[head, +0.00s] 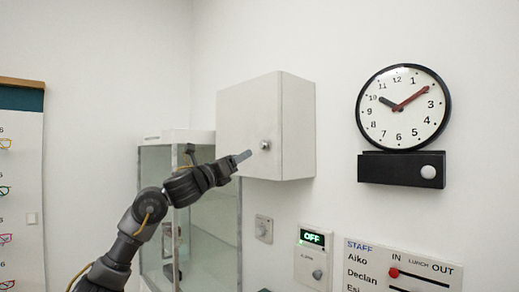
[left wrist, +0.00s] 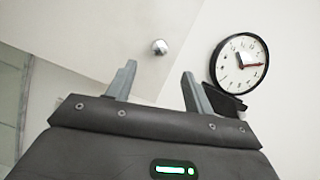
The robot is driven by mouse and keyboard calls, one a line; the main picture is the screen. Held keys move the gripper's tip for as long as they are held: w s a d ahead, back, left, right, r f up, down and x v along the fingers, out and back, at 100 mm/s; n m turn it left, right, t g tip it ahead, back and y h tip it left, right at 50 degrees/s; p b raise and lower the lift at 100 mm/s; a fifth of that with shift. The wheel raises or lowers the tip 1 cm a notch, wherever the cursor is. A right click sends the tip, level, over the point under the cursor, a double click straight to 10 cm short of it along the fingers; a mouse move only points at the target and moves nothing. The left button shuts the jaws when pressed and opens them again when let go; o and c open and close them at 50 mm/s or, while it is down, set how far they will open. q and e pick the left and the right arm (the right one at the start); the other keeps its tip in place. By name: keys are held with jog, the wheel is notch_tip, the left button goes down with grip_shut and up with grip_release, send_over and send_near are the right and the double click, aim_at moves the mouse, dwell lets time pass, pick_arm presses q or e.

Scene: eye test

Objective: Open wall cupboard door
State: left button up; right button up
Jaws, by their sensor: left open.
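The wall cupboard (head: 248,110) is a white box on the wall, and its door looks closed. A round silver knob (head: 265,145) sits low on the right side of the door. My left gripper (head: 245,156) is just left of the knob and a little below it in the head view. In the left wrist view the two grey fingers (left wrist: 158,80) are apart with nothing between them. The knob (left wrist: 159,47) shows beyond the fingertips, in line with the gap and not touched. My right gripper is not in view.
A glass cabinet (head: 158,225) stands below and left of the cupboard, behind my left arm. A wall clock (head: 403,107) hangs to the right above a black box (head: 385,168). An OFF panel (head: 312,265) and a staff board (head: 420,265) are lower right.

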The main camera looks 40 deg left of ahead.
aim_at(261, 145)
pick_arm(q)
jog(key=p+x, duration=0.6)
jog(key=x, duration=0.3)
jog(key=shift+w+r, duration=0.2)
jog(key=shift+w, duration=0.05)
jog(key=shift+w+r+p, duration=0.15)
jog(key=shift+w+p, duration=0.25)
jog(key=shift+w, duration=0.2)
grip_shut()
